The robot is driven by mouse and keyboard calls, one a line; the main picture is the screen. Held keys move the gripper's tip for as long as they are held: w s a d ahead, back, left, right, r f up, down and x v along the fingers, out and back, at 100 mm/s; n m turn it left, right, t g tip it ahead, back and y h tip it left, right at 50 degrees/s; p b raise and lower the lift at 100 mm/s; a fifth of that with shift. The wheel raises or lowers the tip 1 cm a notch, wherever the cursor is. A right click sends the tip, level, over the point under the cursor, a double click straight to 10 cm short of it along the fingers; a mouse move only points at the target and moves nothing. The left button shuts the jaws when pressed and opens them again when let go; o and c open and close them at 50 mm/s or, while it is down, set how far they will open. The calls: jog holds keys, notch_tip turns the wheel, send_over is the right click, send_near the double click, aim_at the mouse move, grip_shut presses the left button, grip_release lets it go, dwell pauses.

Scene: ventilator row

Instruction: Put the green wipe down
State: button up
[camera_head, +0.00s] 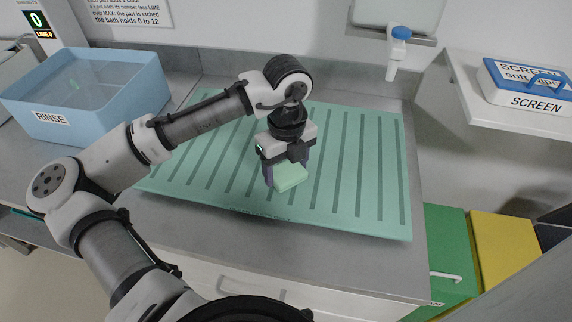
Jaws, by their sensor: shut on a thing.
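The green wipe (290,176) is a small pale green block-like pad held at the end of my gripper (287,176). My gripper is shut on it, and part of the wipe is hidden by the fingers. My gripper points down over the green ribbed mat (377,190) on the counter. I cannot tell whether the wipe touches the mat or hangs just above it.
A blue bin labelled RINSE (130,95) stands at the left. A white SCREEN box (520,100) with a blue lid sits on a shelf at the right. Green (450,245) and yellow (505,250) bins stand below right. The mat's right half is clear.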

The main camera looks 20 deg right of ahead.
aim_at(286, 168)
jog(key=shift+f, duration=0.15)
jog(key=o, duration=0.9)
notch_tip(286, 168, up, 12)
jog(key=shift+w+d+r+b, duration=0.1)
jog(key=shift+w+r+b, duration=0.1)
jog(key=shift+b, duration=0.5)
